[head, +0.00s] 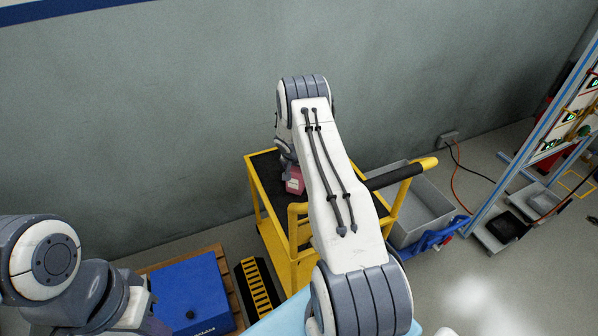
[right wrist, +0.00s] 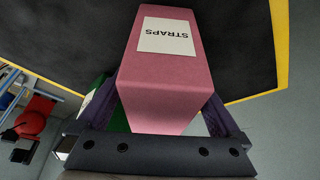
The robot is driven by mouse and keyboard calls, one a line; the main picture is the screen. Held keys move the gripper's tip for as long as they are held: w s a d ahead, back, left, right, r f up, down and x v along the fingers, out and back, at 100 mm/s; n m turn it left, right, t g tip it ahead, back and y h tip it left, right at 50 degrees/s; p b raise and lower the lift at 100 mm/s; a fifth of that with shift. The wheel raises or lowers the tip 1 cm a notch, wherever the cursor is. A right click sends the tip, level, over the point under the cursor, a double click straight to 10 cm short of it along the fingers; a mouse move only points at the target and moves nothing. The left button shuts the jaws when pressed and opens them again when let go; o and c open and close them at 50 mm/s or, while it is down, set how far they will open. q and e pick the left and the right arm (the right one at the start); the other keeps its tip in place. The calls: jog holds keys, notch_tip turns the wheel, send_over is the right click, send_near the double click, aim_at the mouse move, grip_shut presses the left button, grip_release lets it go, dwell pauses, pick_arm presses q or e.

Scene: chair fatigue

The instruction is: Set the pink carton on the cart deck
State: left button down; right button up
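The pink carton (right wrist: 165,75) with a white STRAPS label fills the middle of the right wrist view. My right gripper (right wrist: 160,105) has a dark finger against each side of it. In the head view the pink carton (head: 294,184) shows small over the cart deck (head: 266,170), partly hidden by my right arm. The deck is black with a yellow rim. I cannot tell whether the carton's base touches the deck. My left gripper (head: 145,318) is low at the left of the head view, away from the cart; its fingers are not clear.
A grey bin (head: 425,205) stands right of the cart, by its black handle (head: 390,177). A blue box (head: 190,295) on a wooden pallet and a yellow-black step (head: 257,288) are at front left. A green thing (right wrist: 117,120) shows behind one right finger. A rack stands far right.

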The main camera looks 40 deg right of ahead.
jog(key=shift+r+p, duration=0.3)
jog(key=shift+p, duration=0.05)
jog(key=b+v, duration=0.1)
jog(key=v, duration=1)
jog(key=shift+s+a+r, duration=0.1)
jog(key=shift+s+r, duration=0.05)
jog(key=shift+r, duration=0.2)
jog(key=s+a+r+n+y, duration=0.15)
jog(key=a+r, duration=0.25)
jog(key=a, duration=0.4)
jog(key=s+a+r+n, duration=0.2)
jog(key=a+r+n, duration=0.15)
jog(key=a, duration=0.45)
jog(key=s+a+r+n+y, duration=0.1)
jog(key=s+a+r+n, duration=0.1)
jog(key=a+r, duration=0.35)
jog(key=s+a+r+n, duration=0.3)
jog(key=s+a+n, duration=0.2)
jog(key=s+a, duration=0.65)
jog(key=s+a+n+g+y, duration=0.1)
jog(key=s+a+n, duration=0.1)
jog(key=s, duration=0.6)
jog(key=s+a+r+n+g+y, duration=0.1)
jog(key=s+a+n, duration=0.2)
jog(key=s+n, duration=0.2)
jog(key=s, duration=0.3)
jog(key=shift+s+a, duration=0.35)
jog(key=shift+r+y, duration=0.15)
jog(key=shift+y, duration=0.1)
